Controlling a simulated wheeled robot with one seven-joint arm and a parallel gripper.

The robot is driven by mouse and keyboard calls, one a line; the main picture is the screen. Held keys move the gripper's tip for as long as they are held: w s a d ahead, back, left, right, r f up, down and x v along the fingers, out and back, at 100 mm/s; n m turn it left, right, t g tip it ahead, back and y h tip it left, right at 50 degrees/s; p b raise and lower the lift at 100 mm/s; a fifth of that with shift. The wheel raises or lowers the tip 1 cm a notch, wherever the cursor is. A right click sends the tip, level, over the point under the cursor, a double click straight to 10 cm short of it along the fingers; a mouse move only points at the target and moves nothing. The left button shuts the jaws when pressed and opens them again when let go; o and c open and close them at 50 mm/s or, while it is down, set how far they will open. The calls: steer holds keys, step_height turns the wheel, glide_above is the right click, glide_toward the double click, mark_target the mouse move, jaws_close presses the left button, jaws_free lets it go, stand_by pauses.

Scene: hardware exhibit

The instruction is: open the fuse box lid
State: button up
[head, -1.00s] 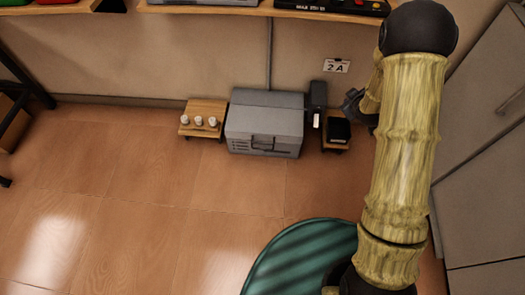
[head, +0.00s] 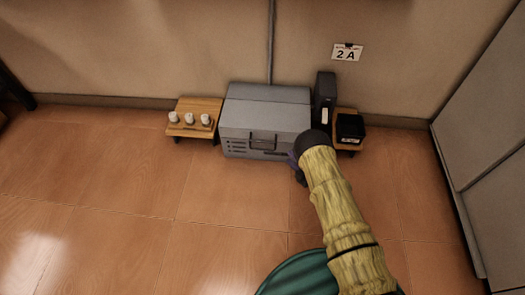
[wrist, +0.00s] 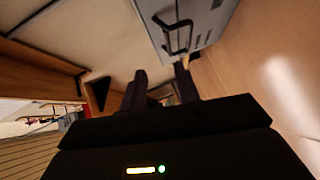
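The grey fuse box (head: 265,120) stands on the floor against the wall in the head view, with its lid (head: 268,94) down. A dark latch or handle (head: 263,140) is on its front face. In the wrist view the fuse box (wrist: 205,22) is at the top right, tilted, with its dark handle (wrist: 174,22) showing. My gripper (wrist: 160,82) has its two fingers apart with nothing held between them. In the head view my gripper is mostly hidden by my arm, close to the box's front right corner.
A small wooden stand (head: 198,105) with white knobs is left of the box. A black upright unit (head: 324,98) and a small stand with a black device (head: 350,127) are at its right. Grey cabinets (head: 480,140) line the right side. Floor in front is free.

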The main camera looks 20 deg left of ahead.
mark_target(265, 126)
steer(key=shift+s+a+f+n, duration=0.2)
steer(key=shift+s+f+n, duration=0.2)
steer(key=shift+s+f, duration=0.35)
steer(key=shift+w+a+f, duration=0.1)
steer(key=shift+w+f, duration=0.05)
steer(key=shift+w, duration=0.05)
steer(key=b+x, duration=0.4)
steer(key=x, duration=0.4)
steer(key=b+x, duration=0.5)
steer(key=x, duration=0.3)
steer(key=shift+s+a, duration=0.15)
steer(key=shift+a, duration=0.15)
steer(key=shift+w+a, duration=0.25)
steer(key=shift+a, duration=0.1)
steer(key=shift+c, duration=0.2)
jaws_close()
